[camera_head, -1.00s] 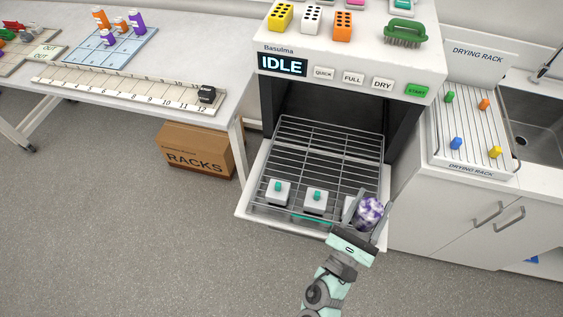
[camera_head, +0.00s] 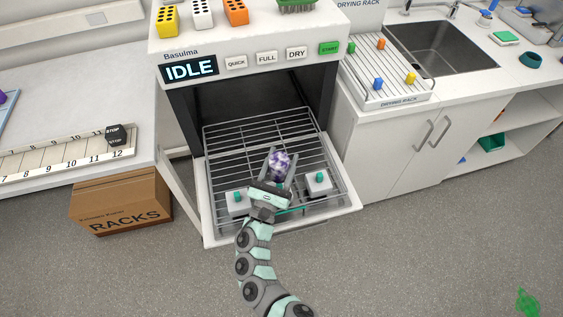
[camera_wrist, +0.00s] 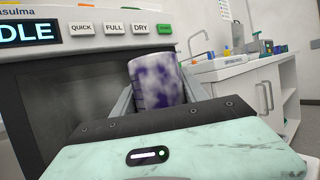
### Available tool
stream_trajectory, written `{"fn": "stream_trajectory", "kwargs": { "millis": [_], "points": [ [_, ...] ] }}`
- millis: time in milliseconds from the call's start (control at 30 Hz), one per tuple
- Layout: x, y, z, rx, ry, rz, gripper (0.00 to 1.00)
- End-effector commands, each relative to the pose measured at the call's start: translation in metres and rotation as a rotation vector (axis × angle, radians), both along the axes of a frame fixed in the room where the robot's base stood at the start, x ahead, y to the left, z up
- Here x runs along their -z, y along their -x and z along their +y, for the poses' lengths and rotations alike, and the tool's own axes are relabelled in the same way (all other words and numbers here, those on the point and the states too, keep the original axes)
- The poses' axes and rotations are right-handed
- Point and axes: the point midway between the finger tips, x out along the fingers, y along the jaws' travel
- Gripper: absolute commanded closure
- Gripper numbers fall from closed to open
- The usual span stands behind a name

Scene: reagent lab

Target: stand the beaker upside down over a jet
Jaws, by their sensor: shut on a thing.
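The beaker (camera_head: 280,164), stained purple and white, is between the fingers of my gripper (camera_head: 282,157), which is shut on it. It is held above the front part of the washer rack (camera_head: 262,130). The wrist view shows the beaker (camera_wrist: 158,80) close up between the two fingers; I cannot tell which end is its mouth. A left jet (camera_head: 237,197), a teal peg on a white block, stands left of my gripper. A right jet (camera_head: 318,177) stands to its right. Both look bare. My gripper and the beaker hide the rack between them.
The washer door (camera_head: 345,207) is folded down with the wire rack out on it. The washer display (camera_head: 189,68) reads IDLE. A drying rack (camera_head: 385,84) with coloured pegs and a sink (camera_head: 440,50) are at the right. A racks box (camera_head: 121,203) is on the floor at left.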

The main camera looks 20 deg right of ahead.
Motion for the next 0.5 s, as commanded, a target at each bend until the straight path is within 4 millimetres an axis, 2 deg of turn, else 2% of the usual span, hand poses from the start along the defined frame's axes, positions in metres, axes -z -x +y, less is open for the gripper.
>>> {"fn": "stream_trajectory", "kwargs": {
  "millis": [267, 500],
  "points": [
    [0.014, 0.0, -0.001, 0.004, 0.0, 0.001, 0.88],
    [0.038, 0.0, -0.001, 0.003, 0.001, 0.001, 0.88]
  ]
}}
